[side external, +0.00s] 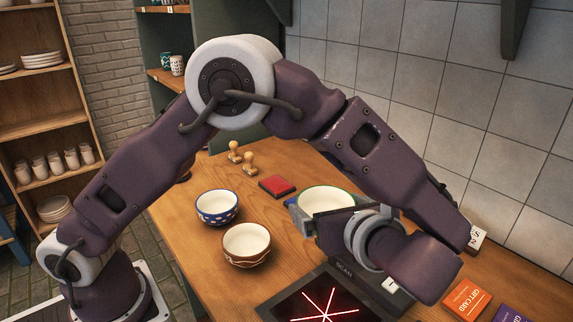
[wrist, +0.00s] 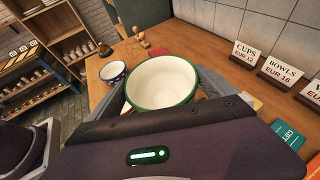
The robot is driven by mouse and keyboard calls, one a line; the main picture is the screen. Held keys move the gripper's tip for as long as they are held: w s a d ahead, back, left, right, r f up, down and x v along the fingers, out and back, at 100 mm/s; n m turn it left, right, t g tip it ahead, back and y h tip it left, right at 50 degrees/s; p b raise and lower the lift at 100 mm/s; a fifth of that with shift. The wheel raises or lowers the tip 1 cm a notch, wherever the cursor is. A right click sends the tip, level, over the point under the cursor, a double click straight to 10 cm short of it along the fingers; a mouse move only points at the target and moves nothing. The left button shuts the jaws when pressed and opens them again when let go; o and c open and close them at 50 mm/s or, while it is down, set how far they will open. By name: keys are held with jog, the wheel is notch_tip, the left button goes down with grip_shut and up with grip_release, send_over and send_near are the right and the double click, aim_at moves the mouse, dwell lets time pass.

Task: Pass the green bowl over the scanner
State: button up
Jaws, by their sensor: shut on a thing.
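A white bowl with a green rim, the green bowl (side external: 327,197), is held at my gripper (side external: 308,214) above the wooden counter. In the wrist view the green bowl (wrist: 161,82) sits upright between the two fingers, and my gripper is shut on it. The scanner (side external: 318,305) lies at the front of the counter, a dark plate with glowing red lines crossing on it. The bowl is behind the scanner in the side view, not over the red lines. The scanner does not show in the wrist view.
A blue patterned bowl (side external: 217,206) and a brown-and-white bowl (side external: 247,244) stand left of my gripper. Gift cards (side external: 466,299) lie at right. Price signs (wrist: 289,75) stand along the wall.

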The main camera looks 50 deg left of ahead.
jog(key=s+d+f+t, duration=0.1)
jog(key=s+d+f, duration=0.2)
jog(key=s+d, duration=0.3)
jog(key=shift+d+f+m, duration=0.4)
jog(key=shift+d, duration=0.45)
notch_tip(320, 180, up, 5)
